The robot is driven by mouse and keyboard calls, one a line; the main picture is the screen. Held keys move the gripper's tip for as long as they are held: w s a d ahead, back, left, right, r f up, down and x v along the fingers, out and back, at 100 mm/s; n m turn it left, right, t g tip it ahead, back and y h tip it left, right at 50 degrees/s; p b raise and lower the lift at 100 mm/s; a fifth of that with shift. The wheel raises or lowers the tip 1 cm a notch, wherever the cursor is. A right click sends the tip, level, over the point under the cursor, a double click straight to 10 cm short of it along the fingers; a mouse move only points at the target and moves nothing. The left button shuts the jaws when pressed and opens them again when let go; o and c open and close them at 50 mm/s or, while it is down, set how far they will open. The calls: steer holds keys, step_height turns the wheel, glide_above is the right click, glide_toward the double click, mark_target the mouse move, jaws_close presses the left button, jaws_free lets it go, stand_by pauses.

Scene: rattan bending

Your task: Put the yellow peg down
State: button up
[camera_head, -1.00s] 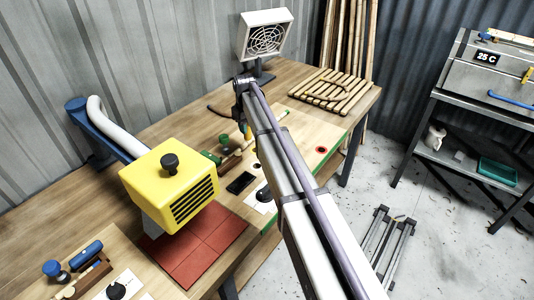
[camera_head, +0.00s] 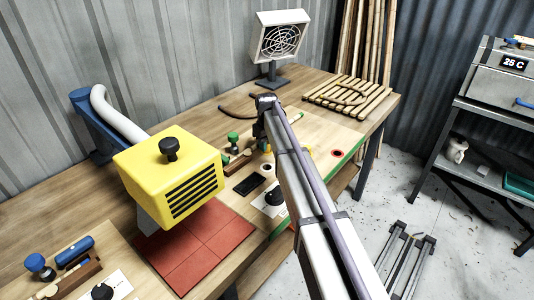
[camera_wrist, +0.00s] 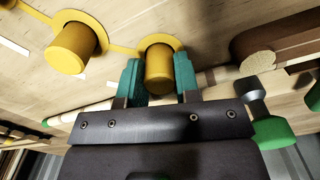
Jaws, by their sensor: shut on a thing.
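A yellow peg (camera_wrist: 159,70) is between the two teal fingers of my gripper (camera_wrist: 158,80) in the wrist view. The fingers are shut on its sides. The peg's far end meets a yellow ring marked on the wooden board (camera_wrist: 205,22); I cannot tell whether it touches or is seated. A second yellow peg (camera_wrist: 72,50) stands on another yellow ring to the left, joined by a yellow line. In the head view my arm hides the held peg, and my gripper is mostly hidden at the arm's far end.
A pale rod (camera_wrist: 210,78) passes behind the fingers. In the head view a yellow machine (camera_head: 172,175) stands left, and a slatted rattan rack (camera_head: 345,95) lies behind right.

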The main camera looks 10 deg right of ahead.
steer(key=shift+p, duration=0.3)
steer(key=shift+f+b, duration=0.3)
steer(key=o, duration=0.9)
steer(key=shift+r, duration=0.1)
step_height(320, 180, up, 13)
steer(key=p, duration=1.3)
steer(key=s+m, duration=0.4)
steer(key=s, duration=3.2)
steer(key=shift+s+f+m, duration=0.25)
steer(key=shift+f+m, duration=0.05)
steer(key=shift+m, duration=0.1)
